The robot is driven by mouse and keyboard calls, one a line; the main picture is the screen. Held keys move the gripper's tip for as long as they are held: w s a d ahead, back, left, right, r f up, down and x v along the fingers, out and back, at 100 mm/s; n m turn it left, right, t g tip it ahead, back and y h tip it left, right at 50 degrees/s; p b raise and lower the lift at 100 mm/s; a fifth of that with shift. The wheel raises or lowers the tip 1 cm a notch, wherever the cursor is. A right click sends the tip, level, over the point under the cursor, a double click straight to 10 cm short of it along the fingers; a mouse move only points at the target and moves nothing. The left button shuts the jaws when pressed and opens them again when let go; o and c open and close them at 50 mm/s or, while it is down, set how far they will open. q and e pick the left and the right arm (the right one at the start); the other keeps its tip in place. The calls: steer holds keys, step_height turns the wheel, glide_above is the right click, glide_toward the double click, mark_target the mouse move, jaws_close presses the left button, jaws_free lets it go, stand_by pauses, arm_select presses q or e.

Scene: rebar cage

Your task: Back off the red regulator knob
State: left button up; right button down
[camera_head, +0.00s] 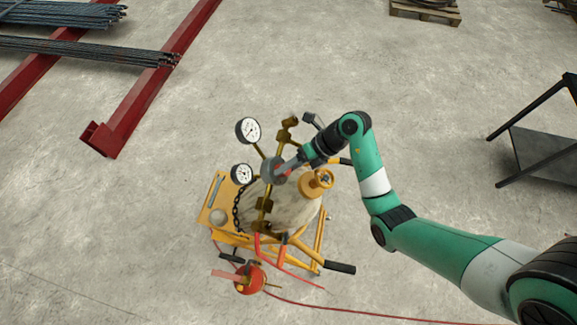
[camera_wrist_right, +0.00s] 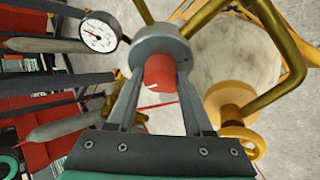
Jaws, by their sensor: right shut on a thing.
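The red regulator knob (camera_wrist_right: 160,72) sits on the front of a round grey regulator body (camera_wrist_right: 158,45) in the right wrist view. My right gripper (camera_wrist_right: 160,85) has its two fingers on either side of the knob and is shut on it. In the head view my right gripper (camera_head: 284,167) reaches in from the right to the regulator on top of the yellow cart, and the knob is mostly hidden there. A white dial gauge (camera_head: 249,130) stands up at the regulator's left, and a second gauge (camera_head: 242,173) sits lower. My left gripper is not in view.
A yellow valve handwheel (camera_head: 326,179) is close beside my right gripper. The yellow cart (camera_head: 214,192) carries a chained cylinder (camera_head: 290,208). A red hose (camera_head: 350,311) runs along the floor. Red beams with rebar (camera_head: 90,45) lie upper left; open floor surrounds the cart.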

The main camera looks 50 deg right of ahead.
steer(key=n+h, duration=0.1)
steer(key=n, duration=0.4)
steer(key=shift+a+h, duration=0.1)
steer(key=shift+h, duration=0.3)
steer(key=n+h, duration=0.1)
steer(key=n, duration=0.3)
steer(key=shift+n+h, duration=0.3)
steer(key=shift+n, duration=0.1)
steer(key=shift+c, duration=1.5)
jaws_free()
steer(key=shift+r, duration=0.2)
